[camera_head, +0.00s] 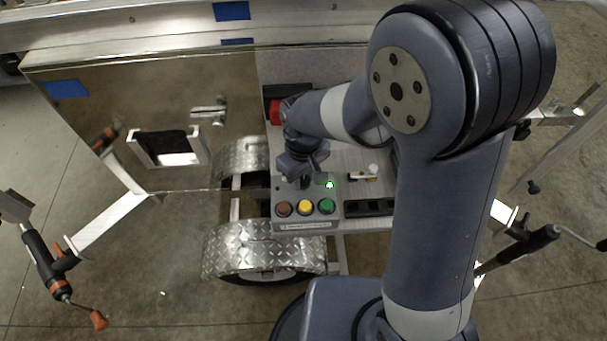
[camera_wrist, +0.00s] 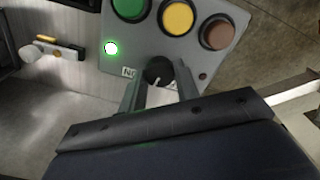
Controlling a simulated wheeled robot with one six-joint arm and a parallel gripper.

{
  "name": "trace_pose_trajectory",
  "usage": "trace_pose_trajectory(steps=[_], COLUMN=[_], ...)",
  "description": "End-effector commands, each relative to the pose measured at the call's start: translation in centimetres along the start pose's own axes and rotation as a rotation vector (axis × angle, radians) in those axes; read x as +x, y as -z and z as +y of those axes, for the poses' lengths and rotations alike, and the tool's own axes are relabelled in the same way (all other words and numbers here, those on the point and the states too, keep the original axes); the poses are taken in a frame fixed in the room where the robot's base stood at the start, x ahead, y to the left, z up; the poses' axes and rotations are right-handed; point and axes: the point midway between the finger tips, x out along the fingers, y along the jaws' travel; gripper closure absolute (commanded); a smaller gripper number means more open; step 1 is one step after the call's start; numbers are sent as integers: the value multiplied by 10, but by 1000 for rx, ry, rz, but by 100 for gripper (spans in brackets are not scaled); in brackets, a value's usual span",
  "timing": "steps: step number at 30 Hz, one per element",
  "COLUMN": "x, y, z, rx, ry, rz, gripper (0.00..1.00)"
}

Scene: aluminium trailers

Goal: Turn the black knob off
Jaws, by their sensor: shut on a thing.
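The black knob (camera_wrist: 158,71) is on a grey control panel (camera_wrist: 226,72) in the wrist view, below the yellow button. My gripper (camera_wrist: 160,82) has its two fingers on either side of the knob and is shut on it. A green light (camera_wrist: 111,48) glows to the left of the knob. The green light (camera_head: 330,184) is lit there too.
Brown (camera_head: 283,209), yellow (camera_head: 305,207) and green (camera_head: 326,206) buttons line the panel's front. A small white-and-yellow switch (camera_head: 363,173) sits on the plate to the right. A red part (camera_head: 274,112) is behind my wrist. A diamond-plate wheel fender (camera_head: 240,250) stands at the front left.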

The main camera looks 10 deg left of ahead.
Motion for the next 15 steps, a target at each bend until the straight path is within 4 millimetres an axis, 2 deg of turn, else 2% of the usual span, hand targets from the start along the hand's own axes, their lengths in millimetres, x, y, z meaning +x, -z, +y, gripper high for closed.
trace_pose_trajectory(steps=[15], x=[-1], y=[1], z=[0], rx=[-490], ry=[-1], rz=[3], gripper=[92])
